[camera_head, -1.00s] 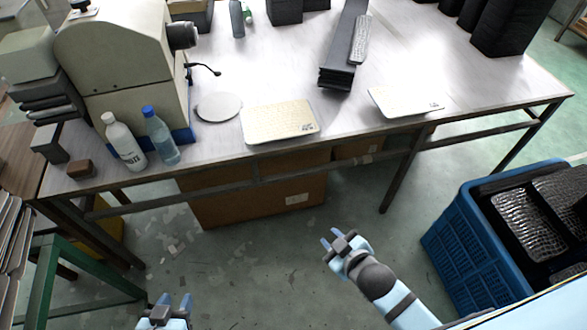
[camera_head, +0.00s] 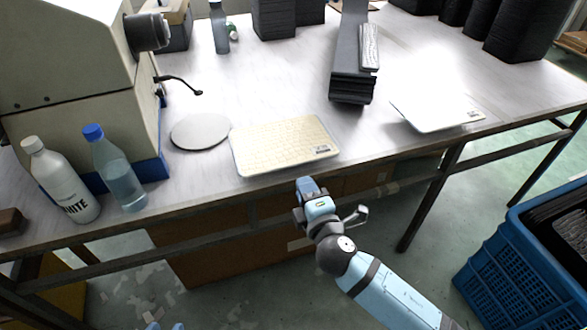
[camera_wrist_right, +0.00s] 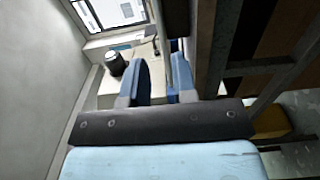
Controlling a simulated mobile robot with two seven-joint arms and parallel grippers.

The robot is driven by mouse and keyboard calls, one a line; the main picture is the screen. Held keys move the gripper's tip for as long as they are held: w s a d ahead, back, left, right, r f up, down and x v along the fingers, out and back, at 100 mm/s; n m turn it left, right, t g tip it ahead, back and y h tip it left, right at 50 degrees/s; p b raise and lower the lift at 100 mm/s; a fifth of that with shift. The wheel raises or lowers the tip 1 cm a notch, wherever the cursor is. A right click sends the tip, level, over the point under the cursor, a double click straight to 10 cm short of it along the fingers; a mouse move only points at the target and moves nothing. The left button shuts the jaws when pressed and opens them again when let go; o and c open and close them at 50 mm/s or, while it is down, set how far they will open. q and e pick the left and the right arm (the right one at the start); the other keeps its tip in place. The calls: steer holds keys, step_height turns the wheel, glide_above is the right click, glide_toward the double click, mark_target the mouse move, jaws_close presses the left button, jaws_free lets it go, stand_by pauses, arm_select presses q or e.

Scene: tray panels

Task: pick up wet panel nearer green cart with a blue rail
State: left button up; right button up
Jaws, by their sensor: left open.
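A cream patterned panel (camera_head: 283,143) with a small dark label lies flat at the table's front edge. A paler panel (camera_head: 432,112), also labelled, lies further right with its front corner over the edge. Neither the green cart nor a blue rail shows now. My right gripper (camera_head: 308,190) is just in front of and below the cream panel's front edge, not holding it. In the right wrist view its two blue fingers (camera_wrist_right: 162,80) stand apart with nothing between them. My left gripper (camera_head: 166,327) shows only its fingertips at the bottom edge; they are apart and empty.
A white bottle (camera_head: 62,180) and a blue-capped bottle (camera_head: 117,172) stand left of the cream panel, near a grey disc (camera_head: 200,131) and a large beige machine (camera_head: 75,85). A dark stack (camera_head: 352,85) lies behind the panels. A blue crate (camera_head: 510,270) is at right.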

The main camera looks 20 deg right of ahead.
mark_target(293, 166)
steer(key=w, duration=0.8)
steer(key=shift+w+a, duration=0.15)
steer(key=shift+w, duration=0.1)
jaws_close()
step_height(293, 166, up, 3)
steer(key=p, duration=0.2)
steer(key=shift+f+p, duration=0.1)
steer(key=shift+p, duration=0.3)
steer(key=shift+f, duration=0.15)
